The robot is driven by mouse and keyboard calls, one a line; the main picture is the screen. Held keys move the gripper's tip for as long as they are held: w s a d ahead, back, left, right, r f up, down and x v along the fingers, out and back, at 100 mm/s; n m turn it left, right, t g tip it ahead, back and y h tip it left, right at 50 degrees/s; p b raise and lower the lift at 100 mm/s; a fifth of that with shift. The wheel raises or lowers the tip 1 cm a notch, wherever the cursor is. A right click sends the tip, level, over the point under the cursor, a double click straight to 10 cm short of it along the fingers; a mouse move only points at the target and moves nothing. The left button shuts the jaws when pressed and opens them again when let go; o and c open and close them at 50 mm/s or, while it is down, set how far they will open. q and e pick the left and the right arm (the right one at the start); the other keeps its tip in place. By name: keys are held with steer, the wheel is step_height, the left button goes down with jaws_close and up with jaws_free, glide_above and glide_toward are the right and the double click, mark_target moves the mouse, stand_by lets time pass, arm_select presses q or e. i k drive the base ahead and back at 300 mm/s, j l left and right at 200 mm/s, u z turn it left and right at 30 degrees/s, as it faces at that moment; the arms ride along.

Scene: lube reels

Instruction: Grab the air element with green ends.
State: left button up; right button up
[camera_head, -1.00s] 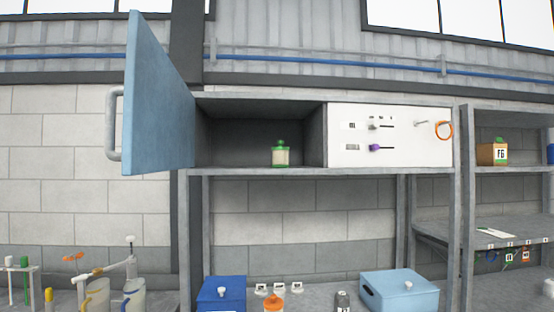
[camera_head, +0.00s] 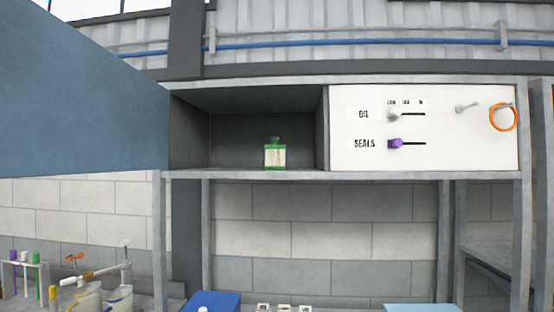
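The air element with green ends (camera_head: 275,155) stands upright on the floor of the open grey cabinet (camera_head: 240,174), near the middle of its opening. It has a pale body, a green base and a green top with a small knob. The blue cabinet door (camera_head: 75,100) is swung open to the left. Neither of my grippers shows in the head view.
A white panel with OIL and SEALS sliders (camera_head: 425,130) fills the cabinet's right half; an orange ring (camera_head: 503,117) hangs on it. Below are a blue box (camera_head: 215,302), a light blue box (camera_head: 422,308), white labels (camera_head: 283,308) and pump-like containers (camera_head: 118,300). The space before the opening is clear.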

mark_target(275, 154)
steer(key=i+l+u, duration=0.15)
steer(key=l, duration=0.25)
steer(key=i+l+u, duration=0.1)
steer(key=l, duration=0.3)
steer(key=i+l+u, duration=0.15)
steer(key=l, duration=0.3)
steer(key=k, duration=0.05)
